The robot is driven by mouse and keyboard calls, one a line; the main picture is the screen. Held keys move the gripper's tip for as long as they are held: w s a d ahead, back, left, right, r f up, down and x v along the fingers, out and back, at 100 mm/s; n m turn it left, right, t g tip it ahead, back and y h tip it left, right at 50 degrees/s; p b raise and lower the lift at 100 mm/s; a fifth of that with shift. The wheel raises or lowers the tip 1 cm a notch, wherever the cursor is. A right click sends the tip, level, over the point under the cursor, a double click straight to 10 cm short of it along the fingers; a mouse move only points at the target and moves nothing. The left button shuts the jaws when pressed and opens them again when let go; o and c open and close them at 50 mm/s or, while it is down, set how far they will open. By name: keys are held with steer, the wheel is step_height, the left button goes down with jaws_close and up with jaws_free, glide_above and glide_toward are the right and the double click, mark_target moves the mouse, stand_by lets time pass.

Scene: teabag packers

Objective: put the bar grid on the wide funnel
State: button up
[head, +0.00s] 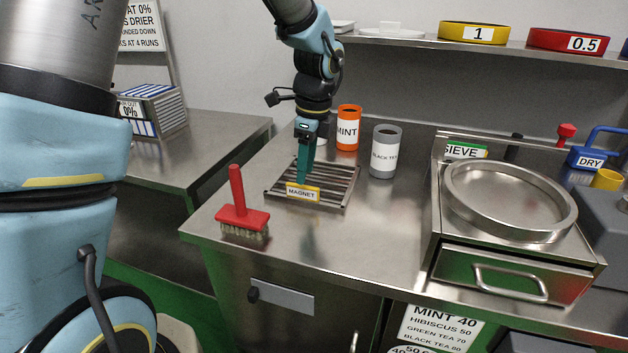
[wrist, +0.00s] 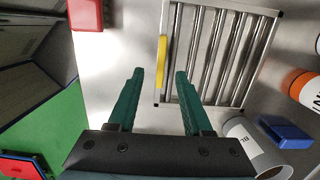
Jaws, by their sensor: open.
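The bar grid (head: 335,190) is a square metal frame with parallel bars and a yellow MAGNET tag (head: 303,192) on its front edge. It lies flat on the steel counter, and the wrist view shows the grid (wrist: 218,50) with its tag (wrist: 161,62) too. My gripper (head: 304,180) points down at the grid's tagged edge. Its green fingers (wrist: 158,74) are apart, with the tag showing between their tips; contact cannot be told. Nothing is held. I cannot make out a thing that is clearly the wide funnel; a round steel pan (head: 475,215) sits on the SIEVE unit.
A red brush (head: 240,216) stands left of the grid. An orange MINT canister (head: 347,130) and a grey BLACK TEA canister (head: 384,155) stand behind it. The SIEVE unit (head: 515,272) is at the right. The counter (head: 385,235) between grid and unit is clear.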

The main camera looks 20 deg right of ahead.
mark_target(302, 187)
steer(key=shift+w+a+f+p, duration=0.1)
steer(key=shift+f+p, duration=0.15)
steer(key=shift+f, duration=0.7)
steer(key=shift+w+a+f+p, duration=0.15)
steer(key=shift+f+p, duration=0.15)
steer(key=shift+f, duration=0.6)
steer(key=shift+w+a+f+p, duration=0.1)
steer(key=shift+f+p, duration=0.15)
steer(key=shift+f, duration=0.7)
jaws_close()
steer(key=shift+d, duration=0.1)
